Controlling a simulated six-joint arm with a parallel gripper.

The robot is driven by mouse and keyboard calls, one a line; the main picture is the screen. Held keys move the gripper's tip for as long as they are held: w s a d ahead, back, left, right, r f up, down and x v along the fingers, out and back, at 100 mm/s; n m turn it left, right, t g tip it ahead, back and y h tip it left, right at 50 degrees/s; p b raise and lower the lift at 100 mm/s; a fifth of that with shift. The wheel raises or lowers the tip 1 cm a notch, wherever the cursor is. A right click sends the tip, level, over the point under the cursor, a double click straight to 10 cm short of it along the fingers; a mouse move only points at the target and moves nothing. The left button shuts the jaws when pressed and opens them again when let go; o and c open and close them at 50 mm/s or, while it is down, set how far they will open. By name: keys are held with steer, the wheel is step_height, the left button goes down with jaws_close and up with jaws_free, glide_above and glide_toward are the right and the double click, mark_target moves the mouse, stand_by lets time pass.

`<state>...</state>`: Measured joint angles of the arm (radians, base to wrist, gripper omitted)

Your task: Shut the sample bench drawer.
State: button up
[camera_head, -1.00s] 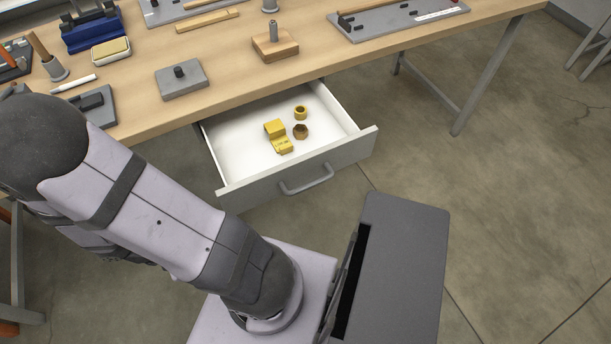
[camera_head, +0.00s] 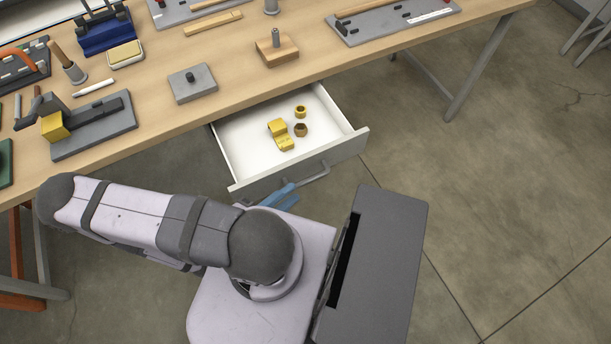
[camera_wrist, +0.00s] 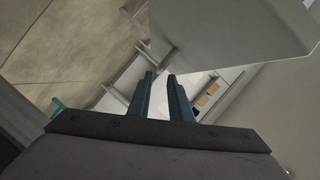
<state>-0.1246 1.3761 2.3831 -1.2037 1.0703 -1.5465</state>
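The sample bench drawer (camera_head: 238,174) stands pulled out under the bench, its grey front (camera_head: 345,149) facing my base. Its bar handle (camera_head: 316,177) is on the front's outer face. Inside lie a yellow block-like piece (camera_head: 281,134), a yellow ring (camera_head: 300,111) and a brown-gold nut-like piece (camera_head: 301,130). My gripper (camera_head: 288,189) shows as blue fingers low at the drawer front, close to the handle's left end. I cannot tell whether they touch it. In the wrist view the two fingers (camera_wrist: 160,76) stand apart, with nothing visible gripped between them.
The wooden bench top (camera_head: 235,65) above holds a grey block with a knob (camera_head: 194,84), a wooden block with a peg (camera_head: 277,48), a grey fixture (camera_head: 95,124) and racks. A bench leg (camera_head: 474,82) stands right.

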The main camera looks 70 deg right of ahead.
mark_target(301, 185)
steer(key=shift+p+x, duration=0.55)
steer(key=shift+x, duration=1.65)
steer(key=shift+p+x, duration=0.3)
steer(key=shift+x, duration=1.05)
steer(key=shift+d+f, duration=0.1)
jaws_close()
